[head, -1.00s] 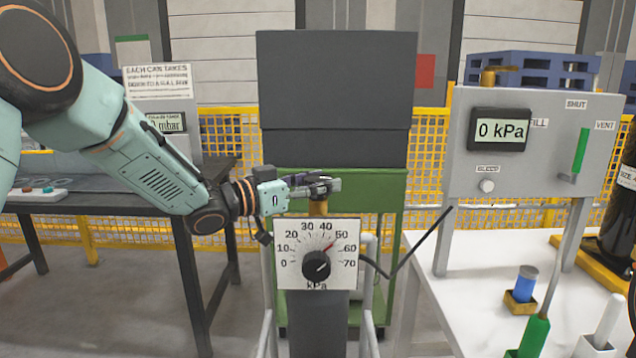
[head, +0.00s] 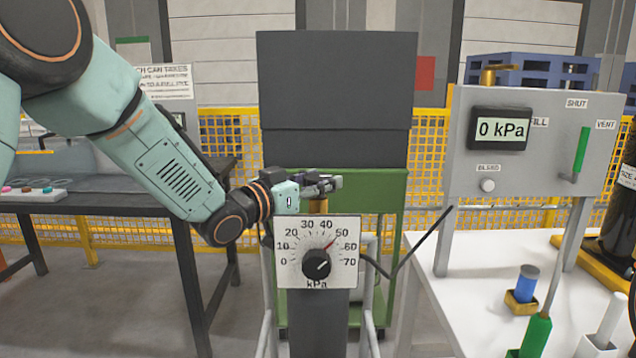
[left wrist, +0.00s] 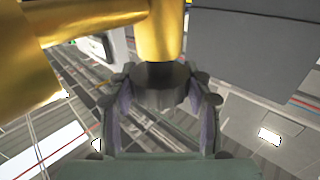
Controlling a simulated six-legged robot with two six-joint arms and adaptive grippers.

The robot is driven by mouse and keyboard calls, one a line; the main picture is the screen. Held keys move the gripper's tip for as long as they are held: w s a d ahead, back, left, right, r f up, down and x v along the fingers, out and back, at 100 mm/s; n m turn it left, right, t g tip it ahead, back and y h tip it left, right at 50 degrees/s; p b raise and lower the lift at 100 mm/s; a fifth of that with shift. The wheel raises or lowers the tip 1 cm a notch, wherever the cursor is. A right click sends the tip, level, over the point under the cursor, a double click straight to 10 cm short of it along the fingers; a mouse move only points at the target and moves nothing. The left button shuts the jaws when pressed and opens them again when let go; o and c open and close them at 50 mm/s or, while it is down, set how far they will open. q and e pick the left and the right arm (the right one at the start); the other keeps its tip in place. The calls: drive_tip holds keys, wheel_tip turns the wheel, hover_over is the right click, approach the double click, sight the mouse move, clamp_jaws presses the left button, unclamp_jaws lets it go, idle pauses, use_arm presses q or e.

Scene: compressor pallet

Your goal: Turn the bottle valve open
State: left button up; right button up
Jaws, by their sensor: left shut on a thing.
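The bottle (head: 318,325) is a dark grey cylinder standing upright in the middle of the head view. A brass valve body (head: 318,206) rises from its top, behind a dial regulator. My left gripper (head: 325,184) reaches in from the left at the top of that valve. In the left wrist view the valve's dark round knob (left wrist: 160,78) sits between the two fingers of my left gripper (left wrist: 165,95), below the brass valve body (left wrist: 160,30). The gripper is shut on the knob. In the head view the hand mostly hides the knob. My right gripper is out of view.
A grey panel (head: 460,160) reading 0 kPa stands on the white table (head: 410,300) at right. A dark bench (head: 120,205) is at left. A black hose runs right from the regulator.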

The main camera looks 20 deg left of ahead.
sight(307, 183)
use_arm(q)
drive_tip(key=o, duration=1.2)
drive_tip(key=v, duration=0.6)
drive_tip(key=shift+s+a, duration=0.15)
drive_tip(key=shift+s, duration=0.05)
drive_tip(key=shift+s+a, duration=0.15)
drive_tip(key=shift+s, duration=0.4)
